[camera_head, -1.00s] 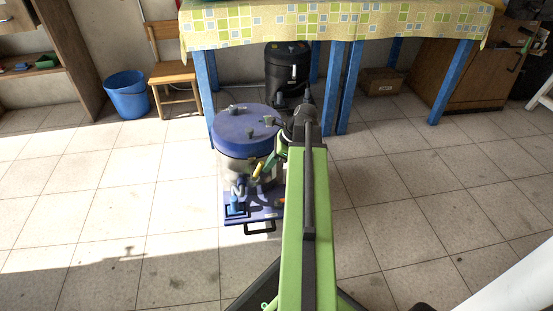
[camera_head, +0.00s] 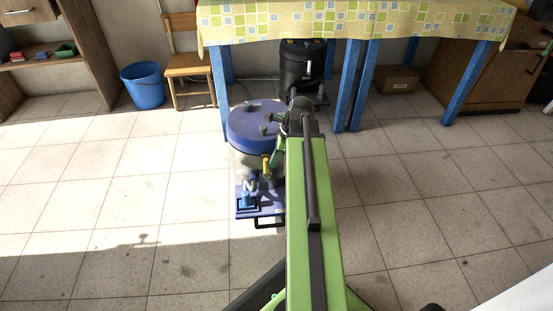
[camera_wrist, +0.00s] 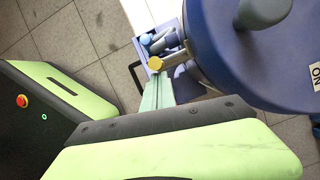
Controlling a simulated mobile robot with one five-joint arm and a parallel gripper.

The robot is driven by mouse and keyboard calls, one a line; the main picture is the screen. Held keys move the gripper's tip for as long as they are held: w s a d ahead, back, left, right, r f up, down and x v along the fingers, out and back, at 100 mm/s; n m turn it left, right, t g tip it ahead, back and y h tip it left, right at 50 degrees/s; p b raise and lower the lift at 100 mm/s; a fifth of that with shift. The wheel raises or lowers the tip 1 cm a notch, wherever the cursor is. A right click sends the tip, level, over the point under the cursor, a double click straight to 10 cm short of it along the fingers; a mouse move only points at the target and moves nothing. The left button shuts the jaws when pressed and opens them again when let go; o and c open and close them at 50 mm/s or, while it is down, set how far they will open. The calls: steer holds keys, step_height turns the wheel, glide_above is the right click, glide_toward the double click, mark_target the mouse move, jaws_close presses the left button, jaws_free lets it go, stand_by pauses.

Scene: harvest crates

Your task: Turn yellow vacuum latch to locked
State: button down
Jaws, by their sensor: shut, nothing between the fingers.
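The yellow latch (camera_head: 266,167) is a small handle on the front of a blue-lidded drum (camera_head: 252,128). In the wrist view its round yellow end (camera_wrist: 155,63) shows beside the drum's blue lid (camera_wrist: 240,50). My gripper (camera_wrist: 157,82) shows there as pale green fingers, shut and empty, with their tips just below the yellow end. I cannot tell whether they touch it. In the head view my arm hides much of the gripper and the drum's right side. The latch's locked mark cannot be read.
A blue base plate (camera_head: 246,210) with blue fittings and a black handle lies in front of the drum. A black canister (camera_head: 300,70) stands behind, under the cloth-covered table (camera_head: 350,22). A blue bucket (camera_head: 143,88) and wooden chair (camera_head: 190,60) stand left. The tiled floor is clear both sides.

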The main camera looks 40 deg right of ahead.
steer(key=shift+w+a, duration=0.1)
steer(key=shift+a, duration=0.05)
steer(key=s+d+r+p, duration=0.2)
steer(key=r+p, duration=0.3)
steer(key=s+d+r+p, duration=0.2)
steer(key=s+r+p, duration=0.1)
steer(key=r+p, duration=0.1)
steer(key=shift+d+r+p, duration=0.3)
steer(key=shift+r+p, duration=0.05)
steer(key=shift+r, duration=0.05)
